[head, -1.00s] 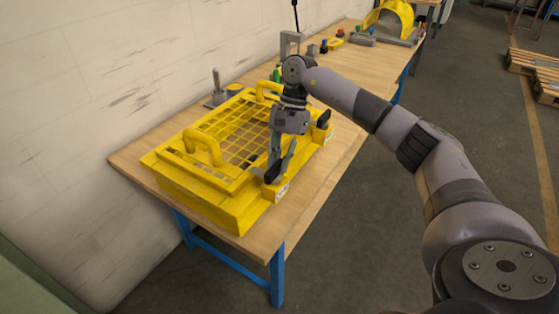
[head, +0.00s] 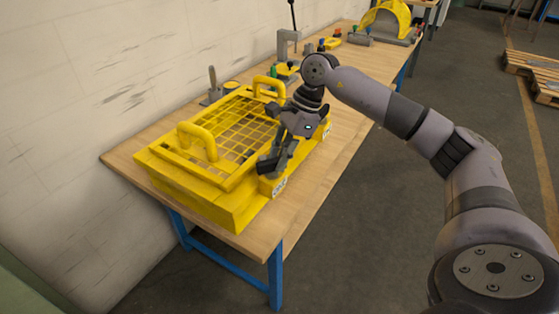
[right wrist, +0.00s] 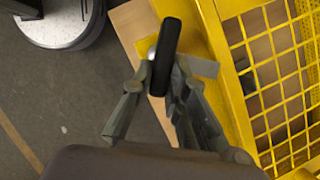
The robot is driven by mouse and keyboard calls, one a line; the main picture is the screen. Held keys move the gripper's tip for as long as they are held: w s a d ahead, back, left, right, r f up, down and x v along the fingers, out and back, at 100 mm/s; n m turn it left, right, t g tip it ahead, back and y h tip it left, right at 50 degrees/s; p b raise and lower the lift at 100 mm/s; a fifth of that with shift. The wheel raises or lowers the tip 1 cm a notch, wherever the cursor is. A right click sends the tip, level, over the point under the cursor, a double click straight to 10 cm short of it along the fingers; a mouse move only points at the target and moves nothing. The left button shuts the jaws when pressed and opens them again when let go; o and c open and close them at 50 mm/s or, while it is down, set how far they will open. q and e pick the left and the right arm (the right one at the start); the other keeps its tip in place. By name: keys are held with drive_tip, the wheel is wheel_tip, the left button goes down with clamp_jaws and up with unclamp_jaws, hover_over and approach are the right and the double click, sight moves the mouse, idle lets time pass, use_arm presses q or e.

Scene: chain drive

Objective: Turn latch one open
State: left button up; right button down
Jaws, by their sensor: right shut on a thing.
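The yellow guard box (head: 190,200) with a mesh lid and two loop handles sits on the workbench. My right gripper (head: 275,162) is at its right front side, tilted, at the near latch. In the right wrist view a black latch handle (right wrist: 166,55) stands between the fingers of my right gripper (right wrist: 155,90), which are shut on it. In the head view the fingers mostly hide this handle. I cannot read the white label (head: 279,187) below it. The far latch is largely hidden behind my gripper. My left gripper is not in view.
The wooden bench (head: 130,160) carries a grey post on a base (head: 213,88), a grey bracket (head: 288,45) and small coloured parts behind the box. A yellow curved guard (head: 388,20) stands at the far end.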

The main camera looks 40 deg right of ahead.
drive_tip(key=m, duration=0.2)
drive_tip(key=m+t+b, duration=0.1)
drive_tip(key=s+m+h+b, duration=0.1)
drive_tip(key=m, duration=0.1)
drive_tip(key=shift+a+m+t, duration=0.25)
drive_tip(key=shift+m+t, duration=0.05)
drive_tip(key=shift+t, duration=0.1)
drive_tip(key=m, duration=0.1)
drive_tip(key=m+h+b, duration=0.1)
drive_tip(key=m, duration=0.1)
drive_tip(key=m+t, duration=0.1)
drive_tip(key=shift+s+a+m+h+b, duration=0.25)
drive_tip(key=shift+a+m+h+b, duration=0.05)
drive_tip(key=shift+a+m+b, duration=0.1)
drive_tip(key=shift+m, duration=0.3)
drive_tip(key=c, duration=1.6)
unclamp_jaws()
drive_tip(key=shift+o, duration=0.2)
drive_tip(key=shift+r, duration=0.15)
drive_tip(key=v, duration=1.2)
drive_tip(key=shift+s, duration=0.15)
drive_tip(key=shift+a, duration=0.1)
